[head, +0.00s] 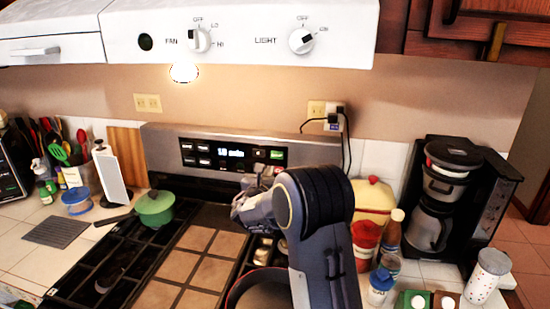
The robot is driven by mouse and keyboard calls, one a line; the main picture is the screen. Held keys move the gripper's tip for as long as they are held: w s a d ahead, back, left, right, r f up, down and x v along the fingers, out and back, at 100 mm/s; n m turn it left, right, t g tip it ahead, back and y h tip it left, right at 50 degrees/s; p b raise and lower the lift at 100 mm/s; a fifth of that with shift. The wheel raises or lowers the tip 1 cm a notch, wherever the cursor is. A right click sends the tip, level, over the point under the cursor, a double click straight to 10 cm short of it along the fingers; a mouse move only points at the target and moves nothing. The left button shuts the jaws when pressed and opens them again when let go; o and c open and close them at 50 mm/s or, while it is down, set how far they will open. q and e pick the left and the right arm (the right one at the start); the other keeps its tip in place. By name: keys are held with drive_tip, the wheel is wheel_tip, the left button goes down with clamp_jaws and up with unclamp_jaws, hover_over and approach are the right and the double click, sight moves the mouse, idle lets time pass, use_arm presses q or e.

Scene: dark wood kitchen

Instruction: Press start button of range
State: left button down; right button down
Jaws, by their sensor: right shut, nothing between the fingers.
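The range (160,134) stands against the back wall, with a black control panel (233,153) on its upright back. The panel has a lit display and several small labelled buttons. A green button (277,154) is at the panel's right end; its label is too small to read. My right gripper (262,178) is shut and empty, just below the right part of the panel. I cannot tell whether its tips touch the panel. My right arm hides the right part of the cooktop. My left gripper is not in view.
A white range hood (240,30) overhangs the range. Jars, a yellow canister (372,200) and a coffee maker (437,200) crowd the counter right of my arm.

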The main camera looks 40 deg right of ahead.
sight(278, 154)
drive_tip(key=p+x, duration=0.3)
drive_tip(key=x, duration=0.5)
drive_tip(key=shift+d, duration=0.1)
drive_tip(key=shift+w+d+f+b, duration=0.1)
drive_tip(key=shift+d+f+b, duration=0.05)
drive_tip(key=shift+b, duration=0.4)
drive_tip(key=shift+w+d+b, duration=0.15)
drive_tip(key=shift+d+b, duration=0.05)
drive_tip(key=shift+b, duration=0.25)
drive_tip(key=shift+d+r, duration=0.1)
drive_tip(key=shift+r, duration=0.5)
drive_tip(key=shift+f, duration=0.1)
